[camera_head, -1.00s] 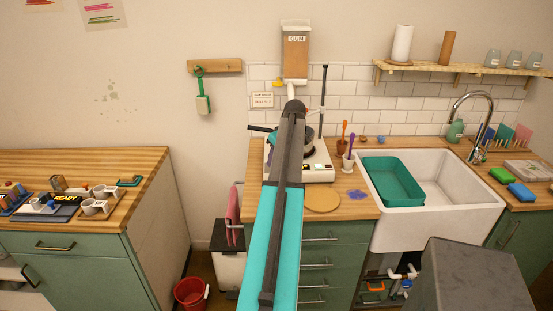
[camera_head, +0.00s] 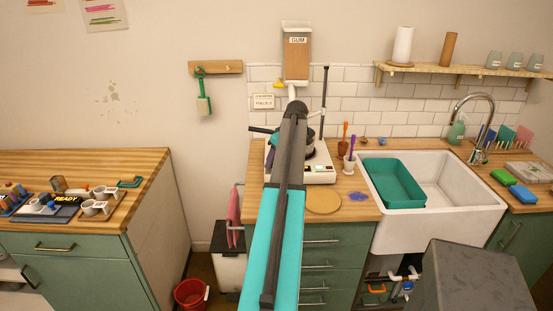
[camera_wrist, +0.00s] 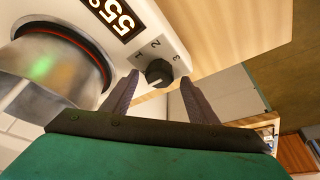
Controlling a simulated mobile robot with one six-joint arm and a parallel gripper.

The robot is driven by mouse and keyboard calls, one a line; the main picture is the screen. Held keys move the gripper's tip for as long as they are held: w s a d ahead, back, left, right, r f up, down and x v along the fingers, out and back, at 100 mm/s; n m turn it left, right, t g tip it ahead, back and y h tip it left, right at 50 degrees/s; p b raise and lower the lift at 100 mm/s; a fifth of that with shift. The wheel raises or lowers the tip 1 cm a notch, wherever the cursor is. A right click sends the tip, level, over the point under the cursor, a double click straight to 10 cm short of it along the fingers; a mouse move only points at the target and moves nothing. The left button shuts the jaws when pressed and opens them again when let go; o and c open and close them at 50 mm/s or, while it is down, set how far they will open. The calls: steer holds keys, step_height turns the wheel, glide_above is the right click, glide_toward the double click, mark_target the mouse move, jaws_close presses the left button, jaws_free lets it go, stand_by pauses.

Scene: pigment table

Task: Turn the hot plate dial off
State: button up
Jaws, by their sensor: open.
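The white hot plate (camera_head: 322,173) stands on the wooden counter, partly hidden behind my arm in the head view. In the wrist view its front panel shows a dark dial (camera_wrist: 159,73) with the numbers 1, 2 and 3 around it. A display (camera_wrist: 115,15) reading about 55 is lit beside the dial. A metal pot (camera_wrist: 50,72) sits on the plate, with a glowing red ring at its base. My gripper (camera_wrist: 162,84) is open, with one finger on each side of the dial. I cannot tell whether the fingers touch it.
A round wooden board (camera_head: 323,202) lies in front of the hot plate. A pot with a purple-handled tool (camera_head: 350,152) stands to its right. The sink (camera_head: 440,200) with a teal tub (camera_head: 393,183) is farther right. A tall dark rod (camera_head: 324,95) rises behind.

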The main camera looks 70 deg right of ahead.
steer(key=shift+v, duration=0.85)
steer(key=b+v, duration=0.3)
steer(key=v, duration=0.9)
